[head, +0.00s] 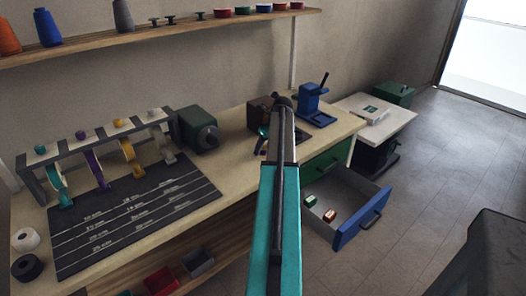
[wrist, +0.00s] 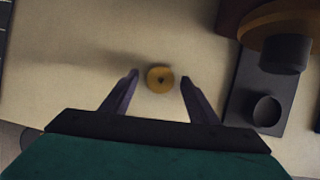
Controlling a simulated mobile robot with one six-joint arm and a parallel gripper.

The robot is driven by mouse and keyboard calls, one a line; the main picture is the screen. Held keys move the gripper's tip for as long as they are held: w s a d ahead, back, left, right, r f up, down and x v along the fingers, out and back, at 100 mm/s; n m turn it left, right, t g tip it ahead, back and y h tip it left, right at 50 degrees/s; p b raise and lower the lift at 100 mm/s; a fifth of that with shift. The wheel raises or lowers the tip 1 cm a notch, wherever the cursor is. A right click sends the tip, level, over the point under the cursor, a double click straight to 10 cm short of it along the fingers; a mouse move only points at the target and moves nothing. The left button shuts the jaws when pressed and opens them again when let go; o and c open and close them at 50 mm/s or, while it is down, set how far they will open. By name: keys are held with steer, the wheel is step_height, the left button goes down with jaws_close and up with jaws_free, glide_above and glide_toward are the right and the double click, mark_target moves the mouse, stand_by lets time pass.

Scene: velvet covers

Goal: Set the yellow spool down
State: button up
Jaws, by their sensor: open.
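The yellow spool (wrist: 160,79) shows in the wrist view as a small round end with a dark centre hole. It appears to stand on end on the pale bench top (wrist: 70,80). My gripper (wrist: 159,80) is open, with one finger on each side of the spool and a visible gap on both sides. In the head view my gripper (head: 263,140) is over the bench, mostly behind my teal arm. I cannot make out the spool there.
A brown machine (wrist: 280,22) with a dark base (wrist: 243,100) stands close on the right in the wrist view. In the head view, a blue press (head: 311,100) is at right, an open blue drawer (head: 350,236) juts out below, and a dark marked mat (head: 130,218) lies left.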

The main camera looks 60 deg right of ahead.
mark_target(264, 148)
steer(key=c, duration=1.2)
steer(key=shift+r+b, duration=0.45)
steer(key=shift+r, duration=1.35)
steer(key=s+a+b, duration=0.1)
steer(key=s+a, duration=0.1)
steer(key=s, duration=0.5)
steer(key=s+a+r, duration=0.1)
steer(key=s+a, duration=0.2)
steer(key=s, duration=0.5)
steer(key=shift+r+b, duration=0.2)
steer(key=shift+b, duration=0.2)
